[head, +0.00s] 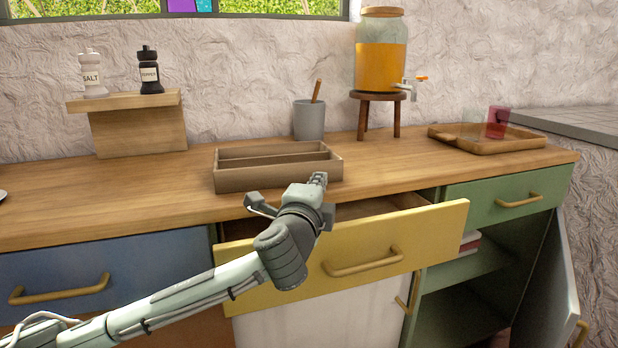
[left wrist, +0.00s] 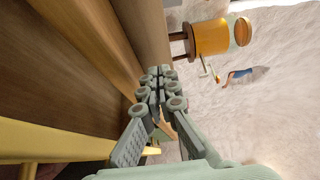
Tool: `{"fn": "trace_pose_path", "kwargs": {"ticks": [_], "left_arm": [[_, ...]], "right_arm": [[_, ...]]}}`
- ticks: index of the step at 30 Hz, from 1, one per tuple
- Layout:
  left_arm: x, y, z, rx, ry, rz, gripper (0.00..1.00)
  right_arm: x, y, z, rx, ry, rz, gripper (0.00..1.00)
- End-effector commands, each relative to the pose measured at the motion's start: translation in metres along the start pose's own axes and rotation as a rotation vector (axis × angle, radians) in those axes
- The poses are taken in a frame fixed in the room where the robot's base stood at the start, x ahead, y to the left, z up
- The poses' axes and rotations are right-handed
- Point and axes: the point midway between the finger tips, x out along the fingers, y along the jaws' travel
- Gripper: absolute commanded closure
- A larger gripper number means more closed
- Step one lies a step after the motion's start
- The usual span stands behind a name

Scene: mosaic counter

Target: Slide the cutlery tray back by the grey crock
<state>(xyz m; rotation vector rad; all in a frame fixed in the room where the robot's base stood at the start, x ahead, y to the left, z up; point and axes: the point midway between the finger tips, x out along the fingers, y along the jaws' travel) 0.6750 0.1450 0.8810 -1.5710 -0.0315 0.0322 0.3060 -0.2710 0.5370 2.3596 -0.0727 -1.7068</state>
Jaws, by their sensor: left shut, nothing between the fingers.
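The cutlery tray (head: 262,178) is a wooden box with a lengthwise divider. It sits on the wooden counter near the front edge and looks empty. The grey crock (head: 309,121) stands behind the tray's right part, with a wooden utensil upright in it. There is bare counter between them. My left gripper (head: 319,181) is at the tray's front right corner, above the counter's front edge. Its fingers are shut and empty; whether they touch the tray is unclear. The left wrist view shows the closed fingers (left wrist: 159,76). My right gripper is not in view.
A yellow drawer (head: 425,234) stands open below my left arm. A juice dispenser (head: 381,65) on a stool is right of the crock. A wooden tray (head: 510,145) with cups is far right. A shelf (head: 138,130) holds salt and pepper. A green cabinet door (head: 557,285) is open.

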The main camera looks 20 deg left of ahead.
Motion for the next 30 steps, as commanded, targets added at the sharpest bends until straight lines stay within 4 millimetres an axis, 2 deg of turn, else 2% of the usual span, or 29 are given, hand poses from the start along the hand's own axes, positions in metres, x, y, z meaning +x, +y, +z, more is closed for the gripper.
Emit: {"fn": "trace_pose_path", "kwargs": {"ticks": [1, 6, 19, 23, 26, 30], "left_arm": [[0.006, 0.000, 0.009, 0.005, -0.007, -0.001, 1.00], [0.018, 0.000, 0.021, 0.002, -0.004, 0.001, 1.00], [0.021, 0.000, 0.024, 0.001, -0.003, 0.000, 1.00], [0.032, 0.000, 0.036, 0.002, -0.007, 0.002, 1.00], [0.042, 0.000, 0.046, 0.002, -0.007, 0.002, 1.00], [0.045, 0.001, 0.049, 0.002, -0.004, 0.001, 1.00]], "right_arm": [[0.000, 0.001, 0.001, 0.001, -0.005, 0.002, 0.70], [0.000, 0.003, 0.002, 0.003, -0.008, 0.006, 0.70], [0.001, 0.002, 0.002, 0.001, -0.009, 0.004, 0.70], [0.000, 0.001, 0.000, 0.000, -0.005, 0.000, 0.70], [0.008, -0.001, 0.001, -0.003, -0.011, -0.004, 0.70], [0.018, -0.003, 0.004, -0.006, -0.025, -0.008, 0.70]]}}
